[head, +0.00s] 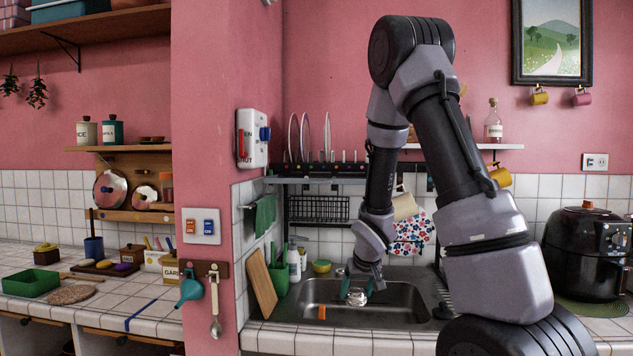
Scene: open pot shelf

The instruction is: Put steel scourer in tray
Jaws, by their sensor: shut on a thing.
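The steel scourer (356,299) is a small silvery lump at the bottom of my gripper. My gripper (357,288) points down over the steel sink, with its teal fingertips shut on either side of the scourer. The scourer is over the sink basin; I cannot tell whether it still touches the bottom. A green open tray (31,284) sits on the tiled counter at the far left, beyond the pink wall pillar and well apart from my gripper.
The sink (410,308) holds an orange item (321,312). A wooden board (262,283) and green pot (279,282) stand left of it. The pink pillar (208,120) separates both counters. A round mat (71,294) lies beside the tray. A black fryer (586,250) stands right.

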